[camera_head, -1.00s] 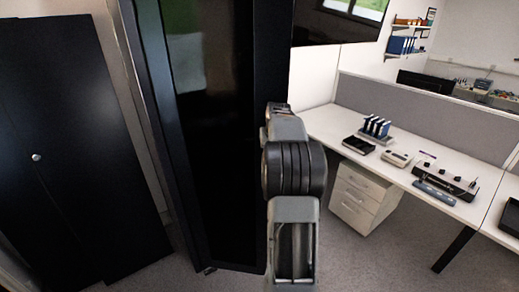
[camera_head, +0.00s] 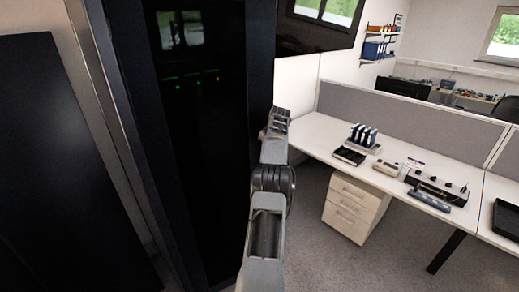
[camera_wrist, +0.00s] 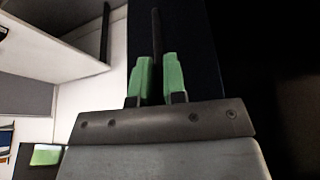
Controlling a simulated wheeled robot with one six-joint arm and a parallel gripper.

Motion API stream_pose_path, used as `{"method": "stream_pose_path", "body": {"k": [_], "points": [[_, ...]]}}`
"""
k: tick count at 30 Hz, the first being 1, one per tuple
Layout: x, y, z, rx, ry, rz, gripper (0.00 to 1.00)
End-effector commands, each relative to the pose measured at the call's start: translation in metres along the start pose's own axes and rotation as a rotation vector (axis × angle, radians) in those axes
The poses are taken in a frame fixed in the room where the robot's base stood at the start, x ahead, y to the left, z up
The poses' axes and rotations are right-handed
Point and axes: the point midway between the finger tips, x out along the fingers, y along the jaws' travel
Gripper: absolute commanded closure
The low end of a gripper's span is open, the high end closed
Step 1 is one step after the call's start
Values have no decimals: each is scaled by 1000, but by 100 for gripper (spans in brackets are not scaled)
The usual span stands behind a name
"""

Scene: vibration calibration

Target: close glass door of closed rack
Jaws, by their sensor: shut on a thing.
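The tall black rack (camera_head: 110,110) stands left of centre in the head view. Its dark glass door (camera_head: 190,130) shows small green and orange lights behind the glass and a window reflection near the top. I cannot tell whether the door sits flush with the frame. My gripper (camera_head: 278,115) is at the door's right edge. In the wrist view my gripper's green fingertips (camera_wrist: 158,75) are on either side of a thin dark upright handle (camera_wrist: 156,30), shut on it. The handle stands in front of the dark door frame (camera_wrist: 195,50).
A black cabinet (camera_head: 50,170) stands at the left. A white desk (camera_head: 330,135) with a drawer unit (camera_head: 355,205) under it is at the right, backed by a grey partition (camera_head: 400,112). Grey carpet (camera_head: 390,250) is open in front of the desk.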

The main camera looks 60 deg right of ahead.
Motion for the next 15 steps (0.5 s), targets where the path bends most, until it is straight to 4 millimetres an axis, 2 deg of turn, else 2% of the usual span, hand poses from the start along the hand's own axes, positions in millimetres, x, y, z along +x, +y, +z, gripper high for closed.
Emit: {"method": "stream_pose_path", "body": {"k": [6, 15], "points": [[-2, 13, 5, 14, 0, 8, 100], [-3, 18, 7, 22, 1, 11, 100]]}}
